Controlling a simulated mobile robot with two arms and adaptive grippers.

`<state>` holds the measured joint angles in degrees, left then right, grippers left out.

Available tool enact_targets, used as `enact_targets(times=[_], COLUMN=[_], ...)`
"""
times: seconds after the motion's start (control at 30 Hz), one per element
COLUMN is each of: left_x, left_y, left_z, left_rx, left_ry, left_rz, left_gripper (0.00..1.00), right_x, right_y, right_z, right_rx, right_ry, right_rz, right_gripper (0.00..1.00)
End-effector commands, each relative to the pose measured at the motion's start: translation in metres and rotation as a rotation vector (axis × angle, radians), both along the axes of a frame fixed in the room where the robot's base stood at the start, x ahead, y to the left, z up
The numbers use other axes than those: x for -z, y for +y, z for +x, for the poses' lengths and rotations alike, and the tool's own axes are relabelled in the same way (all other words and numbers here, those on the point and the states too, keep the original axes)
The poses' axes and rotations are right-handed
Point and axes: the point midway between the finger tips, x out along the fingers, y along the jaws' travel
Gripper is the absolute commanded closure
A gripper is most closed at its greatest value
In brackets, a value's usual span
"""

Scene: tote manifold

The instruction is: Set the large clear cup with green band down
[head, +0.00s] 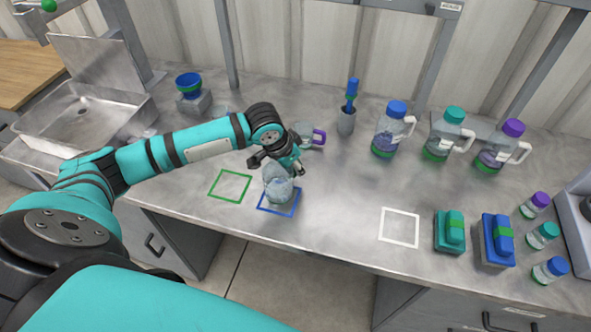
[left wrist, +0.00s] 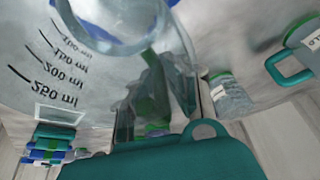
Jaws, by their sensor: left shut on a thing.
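My left gripper (head: 281,168) is shut on a large clear cup (head: 278,188) by its upper part. In the head view the cup is at the blue square outline (head: 287,208) on the grey bench; I cannot tell if it touches the bench. In the left wrist view the clear cup (left wrist: 70,60) fills the upper left, with dark ml marks. Green shows between the fingers in that view, but I cannot tell if it is the cup's band. The head view does not show a green band clearly. My right gripper is not in view.
A green square outline (head: 230,186) lies left of the cup, and a white one (head: 400,227) lies right, both empty. A cup with a purple handle (head: 318,137) stands behind the gripper. Lidded jugs (head: 386,133) stand at the back right.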

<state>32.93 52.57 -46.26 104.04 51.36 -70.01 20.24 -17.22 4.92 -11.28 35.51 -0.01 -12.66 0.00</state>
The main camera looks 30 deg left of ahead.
Motion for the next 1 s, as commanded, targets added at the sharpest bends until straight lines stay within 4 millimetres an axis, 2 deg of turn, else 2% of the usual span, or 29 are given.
enact_targets(times=[0.17, 0.53, 0.57, 0.7, 0.73, 1.0], left_x=[0.018, 0.022, 0.023, 0.022, 0.022, 0.021], left_y=[-0.001, 0.000, 0.000, 0.000, 0.000, 0.000], left_z=[-0.001, 0.000, 0.000, -0.001, -0.001, 0.000], left_rx=[0.001, 0.001, 0.001, 0.001, 0.001, 0.001], left_ry=[0.001, -0.001, -0.001, -0.001, -0.001, -0.001], left_rz=[0.001, 0.000, 0.001, 0.001, 0.001, 0.001], left_gripper=[1.00, 1.00, 0.87, 0.68, 0.66, 0.66], right_x=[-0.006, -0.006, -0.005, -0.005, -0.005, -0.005], right_y=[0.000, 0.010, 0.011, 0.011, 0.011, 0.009], right_z=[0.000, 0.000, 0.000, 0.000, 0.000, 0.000], right_rx=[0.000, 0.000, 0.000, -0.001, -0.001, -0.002], right_ry=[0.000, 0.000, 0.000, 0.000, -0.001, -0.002], right_rz=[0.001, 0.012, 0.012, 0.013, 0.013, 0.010], right_gripper=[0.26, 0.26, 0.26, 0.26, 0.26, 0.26])
